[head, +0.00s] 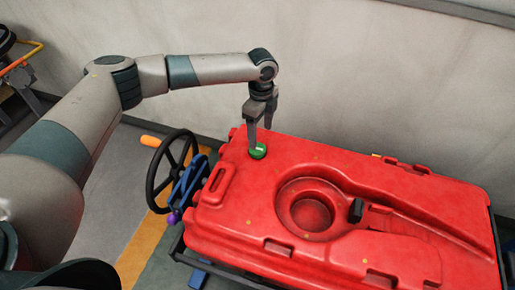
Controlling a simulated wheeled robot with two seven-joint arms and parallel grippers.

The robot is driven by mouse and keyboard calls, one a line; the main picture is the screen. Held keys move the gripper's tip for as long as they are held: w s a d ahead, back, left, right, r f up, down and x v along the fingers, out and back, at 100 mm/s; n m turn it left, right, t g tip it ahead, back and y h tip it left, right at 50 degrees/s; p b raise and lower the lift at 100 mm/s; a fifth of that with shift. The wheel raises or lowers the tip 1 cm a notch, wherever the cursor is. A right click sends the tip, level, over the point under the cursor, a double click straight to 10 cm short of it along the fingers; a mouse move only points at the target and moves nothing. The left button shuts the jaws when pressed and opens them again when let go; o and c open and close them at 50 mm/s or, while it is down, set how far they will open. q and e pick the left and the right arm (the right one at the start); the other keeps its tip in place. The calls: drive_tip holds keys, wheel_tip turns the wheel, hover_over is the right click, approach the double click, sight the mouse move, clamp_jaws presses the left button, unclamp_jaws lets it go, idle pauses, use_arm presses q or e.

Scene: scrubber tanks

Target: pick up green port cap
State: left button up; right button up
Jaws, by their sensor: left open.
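The green port cap (258,151) sits on the top of the red scrubber tank (340,165), near its back left corner. My left arm reaches in from the left. My left gripper (260,140) points down at the cap, its fingers open. One fingertip comes down just in front of the cap and covers part of it. I cannot tell whether the fingers touch the cap. My right gripper is not in view.
The tank has a round recess (311,210) and a small black part (355,209) on top. A black handwheel (160,185) with an orange handle and a blue part (188,182) stand left of the tank. A grey wall (400,80) rises close behind.

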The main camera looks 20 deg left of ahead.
sight(258, 148)
use_arm(q)
drive_tip(key=shift+f, duration=0.85)
drive_tip(key=shift+s+a+f+p, duration=0.15)
drive_tip(key=shift+f+p, duration=0.25)
drive_tip(key=shift+p, duration=0.3)
drive_tip(key=f, duration=0.1)
drive_tip(key=f+p, duration=0.1)
drive_tip(key=f, duration=0.1)
drive_tip(key=shift+s+a+p, duration=0.15)
drive_tip(key=shift+a+p, duration=0.1)
drive_tip(key=shift+p, duration=0.05)
drive_tip(key=shift+f, duration=0.65)
drive_tip(key=c, duration=1.3)
drive_tip(key=shift+c, duration=0.2)
